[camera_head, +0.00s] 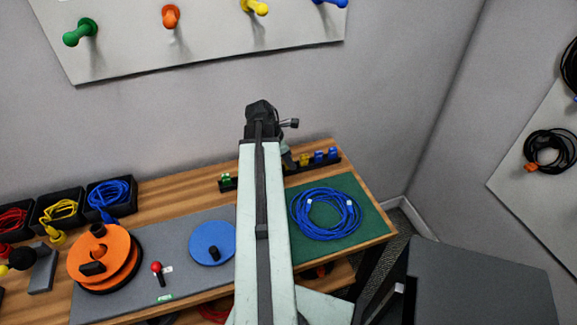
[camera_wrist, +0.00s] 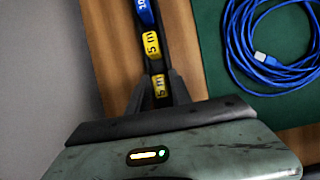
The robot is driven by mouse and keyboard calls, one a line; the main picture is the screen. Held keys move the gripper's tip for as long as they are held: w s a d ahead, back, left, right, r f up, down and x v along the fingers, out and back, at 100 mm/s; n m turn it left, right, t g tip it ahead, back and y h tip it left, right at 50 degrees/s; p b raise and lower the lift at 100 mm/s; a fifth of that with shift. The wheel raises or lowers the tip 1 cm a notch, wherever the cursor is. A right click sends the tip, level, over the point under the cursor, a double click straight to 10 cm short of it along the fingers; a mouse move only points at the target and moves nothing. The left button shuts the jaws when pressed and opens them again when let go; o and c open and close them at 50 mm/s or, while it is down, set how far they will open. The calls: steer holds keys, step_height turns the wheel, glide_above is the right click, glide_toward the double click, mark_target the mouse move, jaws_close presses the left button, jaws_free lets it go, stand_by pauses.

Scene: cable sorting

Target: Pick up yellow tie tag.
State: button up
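A yellow tie tag marked "5 m" (camera_wrist: 160,86) shows in the wrist view on a dark strip, between the fingers of my gripper (camera_wrist: 158,92). The fingers stand apart, one on each side of the tag, with narrow dark gaps. A second yellow tag (camera_wrist: 152,45) sits just beyond the fingertips, with a blue tag (camera_wrist: 145,12) beyond it. In the head view a yellow tag (camera_head: 304,159) is on the dark rack (camera_head: 291,168) at the back of the bench. My arm hides the rack's middle and most of my gripper there.
Two blue tags (camera_head: 325,155) stand right of the yellow one, and a green tag (camera_head: 226,178) is at the rack's left. A coiled blue cable (camera_head: 298,216) lies on the green mat (camera_head: 375,222). An orange reel (camera_head: 120,246) and blue disc (camera_head: 205,234) are left. The wall is close behind.

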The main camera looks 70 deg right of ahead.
jaws_close()
steer(key=shift+r, duration=0.1)
step_height(320, 180, up, 10)
steer(key=p, duration=1)
steer(key=shift+r, duration=0.1)
